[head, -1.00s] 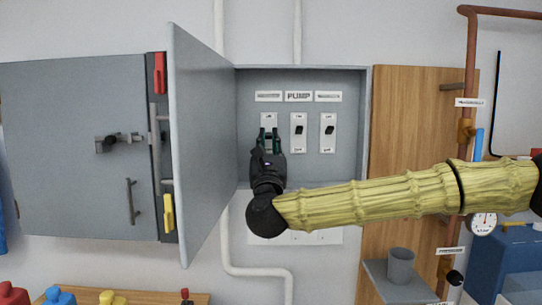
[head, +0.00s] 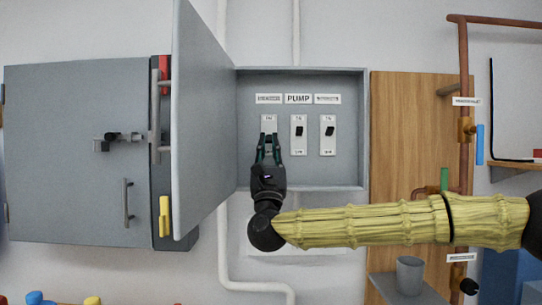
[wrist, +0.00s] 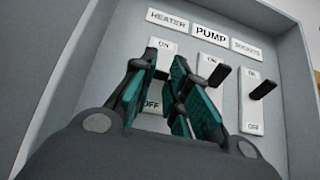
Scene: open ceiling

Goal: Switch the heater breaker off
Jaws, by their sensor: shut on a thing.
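The heater breaker is the leftmost of three white switch plates in the grey panel box. Its plate (head: 268,122) shows above my fingertips, and in the wrist view (wrist: 163,46) under the "HEATER" label (wrist: 167,20). ON is marked at its top and OFF lower down. My gripper (head: 269,142) is shut on the heater breaker's lever, in front of that plate. The green-padded fingers (wrist: 171,88) hide the lever, so its position cannot be told.
The pump breaker (wrist: 219,76) and sockets breaker (wrist: 262,90) stand close to the right, levers raised. The box door (head: 205,120) stands open on the left. A wooden board (head: 415,130) with pipework is on the right.

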